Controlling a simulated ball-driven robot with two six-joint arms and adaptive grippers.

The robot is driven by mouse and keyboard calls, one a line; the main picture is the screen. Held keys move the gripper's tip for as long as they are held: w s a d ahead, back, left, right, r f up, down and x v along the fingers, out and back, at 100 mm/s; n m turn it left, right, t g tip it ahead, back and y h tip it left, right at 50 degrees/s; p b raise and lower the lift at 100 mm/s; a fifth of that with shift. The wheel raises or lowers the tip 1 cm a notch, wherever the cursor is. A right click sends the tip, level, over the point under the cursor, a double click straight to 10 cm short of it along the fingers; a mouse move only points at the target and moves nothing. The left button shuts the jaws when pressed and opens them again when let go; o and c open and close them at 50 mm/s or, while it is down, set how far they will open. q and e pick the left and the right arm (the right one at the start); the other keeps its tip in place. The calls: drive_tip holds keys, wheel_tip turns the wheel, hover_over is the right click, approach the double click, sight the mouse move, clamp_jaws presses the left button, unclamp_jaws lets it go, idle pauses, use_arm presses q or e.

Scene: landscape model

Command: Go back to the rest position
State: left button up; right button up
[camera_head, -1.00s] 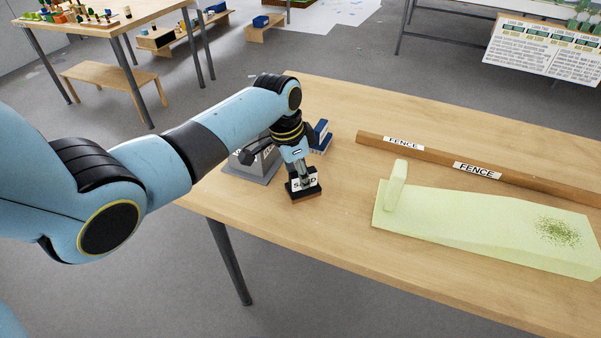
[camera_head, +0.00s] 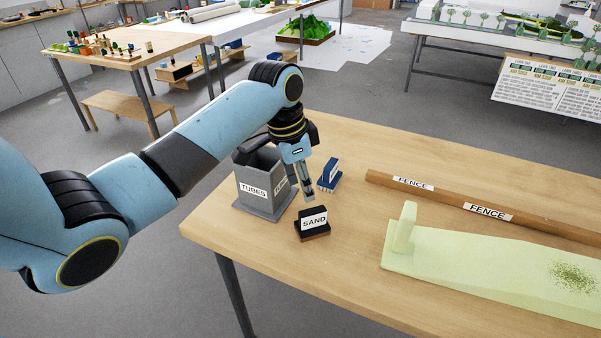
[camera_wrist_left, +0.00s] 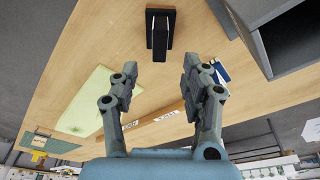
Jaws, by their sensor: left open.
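My left gripper (camera_head: 307,188) hangs over the left part of the wooden table (camera_head: 345,265), just above and behind the black SAND block (camera_head: 313,223). Its fingers are apart with nothing between them in the left wrist view (camera_wrist_left: 158,92). The SAND block stands upright on the table, clear of the fingers, and also shows in the wrist view (camera_wrist_left: 160,32). My left arm reaches in from the left. My right gripper is in neither view.
A grey TUBES holder (camera_head: 262,190) stands close to the gripper's left. A blue block (camera_head: 329,175) stands just right of it. A wooden FENCE rail (camera_head: 450,198) and a pale green slab (camera_head: 480,268) lie to the right. The table's front middle is clear.

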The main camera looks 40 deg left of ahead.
use_arm(q)
drive_tip(key=shift+v, duration=1.1)
